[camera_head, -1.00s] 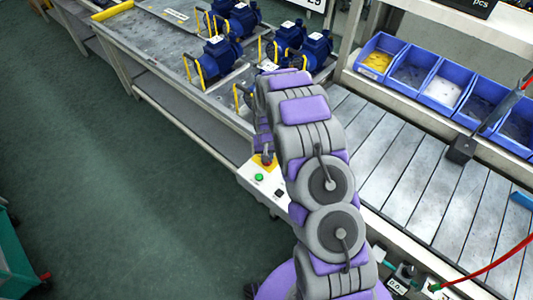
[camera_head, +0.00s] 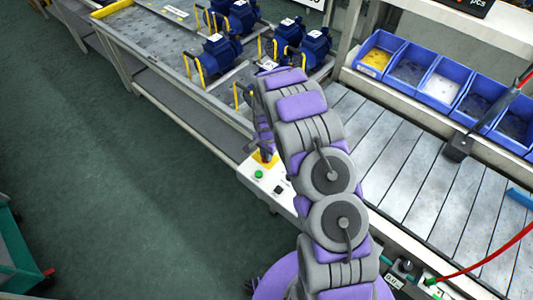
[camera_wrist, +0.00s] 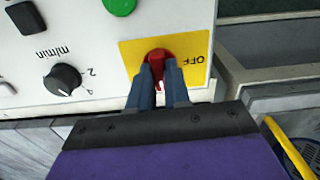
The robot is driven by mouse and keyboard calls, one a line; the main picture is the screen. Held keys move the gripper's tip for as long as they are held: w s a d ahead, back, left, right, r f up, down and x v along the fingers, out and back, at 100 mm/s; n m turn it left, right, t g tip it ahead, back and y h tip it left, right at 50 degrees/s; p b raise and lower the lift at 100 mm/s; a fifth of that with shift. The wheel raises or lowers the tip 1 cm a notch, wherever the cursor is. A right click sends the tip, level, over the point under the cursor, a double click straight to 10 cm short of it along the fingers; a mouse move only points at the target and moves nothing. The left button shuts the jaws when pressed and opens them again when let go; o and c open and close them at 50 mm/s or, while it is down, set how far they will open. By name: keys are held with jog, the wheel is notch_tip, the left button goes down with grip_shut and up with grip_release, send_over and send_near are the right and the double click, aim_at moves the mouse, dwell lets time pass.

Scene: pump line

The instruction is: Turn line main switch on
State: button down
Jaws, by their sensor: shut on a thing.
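The line main switch is a red rotary knob (camera_wrist: 158,62) on a yellow plate (camera_wrist: 196,46) marked "OFF" in the wrist view. The plate sits on a white control panel (camera_wrist: 95,50), which also shows in the head view (camera_head: 262,188). My gripper (camera_wrist: 158,78) is shut on the red knob, one finger on each side of it. The fingers hide the lower part of the knob and plate. In the head view my arm reaches over the panel and hides most of the knob.
A green button (camera_wrist: 120,4) and a black speed dial (camera_wrist: 63,84) marked "m/min" share the panel. Blue pumps (camera_head: 218,52) with yellow handles stand on the bench behind. Blue bins (camera_head: 442,84) stand beyond the slatted conveyor (camera_head: 410,190).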

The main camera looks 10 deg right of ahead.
jog(key=shift+w+r+m, duration=0.15)
jog(key=shift+m, duration=0.15)
dwell(0.4)
jog(key=c, duration=1.1)
grip_release()
jog(key=shift+a, duration=0.1)
notch_tip(320, 180, up, 17)
jog(key=shift+r+p, duration=0.1)
jog(key=shift+p, duration=0.75)
